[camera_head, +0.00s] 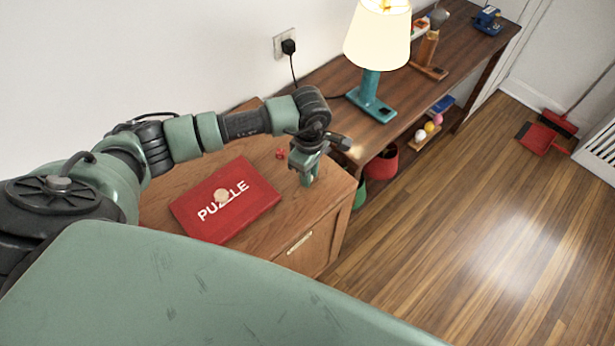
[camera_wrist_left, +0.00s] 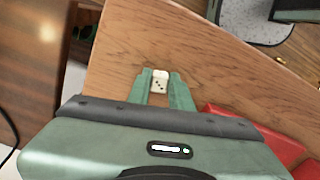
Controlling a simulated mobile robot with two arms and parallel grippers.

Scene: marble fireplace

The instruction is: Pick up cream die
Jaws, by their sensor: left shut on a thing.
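The cream die (camera_wrist_left: 160,82) shows in the left wrist view between the two fingertips of my left gripper (camera_wrist_left: 160,84). It is a small cube with dark pips, and the fingers are shut on it. In the head view my left gripper (camera_head: 308,170) points down over the right part of the wooden cabinet top (camera_head: 262,160). The die is hidden in that view. I cannot tell whether the die touches the wood or is clear of it. My right gripper is not in view.
A red puzzle box (camera_head: 240,212) lies left of the gripper with a round tan piece (camera_head: 221,195) on it. A small red object (camera_head: 280,153) lies behind it. A teal lamp (camera_head: 370,95) stands on the dark bench. Red (camera_head: 381,164) and green containers sit below.

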